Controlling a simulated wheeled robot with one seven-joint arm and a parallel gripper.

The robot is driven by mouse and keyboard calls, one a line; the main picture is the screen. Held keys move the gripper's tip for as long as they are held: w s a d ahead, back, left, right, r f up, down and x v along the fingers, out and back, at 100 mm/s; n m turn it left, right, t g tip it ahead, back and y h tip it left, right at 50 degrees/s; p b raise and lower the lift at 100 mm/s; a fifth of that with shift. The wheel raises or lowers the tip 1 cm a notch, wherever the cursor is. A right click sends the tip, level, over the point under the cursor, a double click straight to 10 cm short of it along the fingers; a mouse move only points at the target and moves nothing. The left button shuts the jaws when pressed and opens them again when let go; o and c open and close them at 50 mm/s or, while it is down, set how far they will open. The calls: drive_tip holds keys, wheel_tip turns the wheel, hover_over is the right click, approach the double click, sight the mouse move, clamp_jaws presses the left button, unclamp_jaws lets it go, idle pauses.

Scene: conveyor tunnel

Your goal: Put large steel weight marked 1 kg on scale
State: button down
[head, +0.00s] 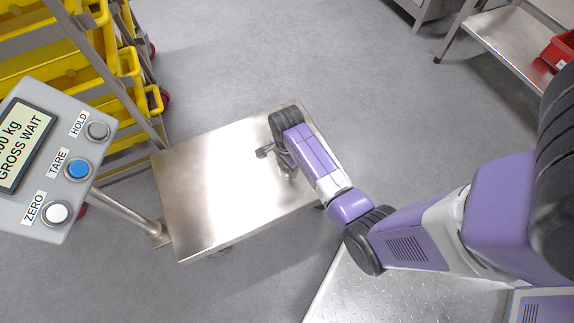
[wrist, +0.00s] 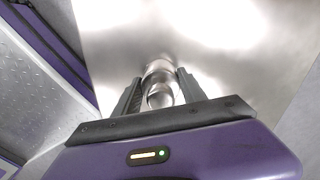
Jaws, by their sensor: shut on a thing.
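The scale has a bare steel platform (head: 205,195) on the left of the head view; it also fills the background of the wrist view (wrist: 240,60). My gripper (head: 277,162) is over the right part of the platform. In the wrist view my gripper (wrist: 160,80) is shut on a shiny round steel weight (wrist: 158,95), with a finger on each side. Its marking cannot be read. In the head view my wrist mostly hides the weight. I cannot tell whether its base touches the platform.
The scale's indicator (head: 50,160) stands at the left on a post, its display partly cut off, showing "GROSS WAIT". A rack of yellow bins (head: 75,85) is behind it. A steel shelf (head: 505,40) with a red bin (head: 560,50) is at upper right. Grey floor lies between.

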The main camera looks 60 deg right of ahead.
drive_tip(key=shift+f, duration=0.1)
drive_tip(key=c, duration=0.7)
unclamp_jaws()
drive_tip(key=shift+o, duration=0.2)
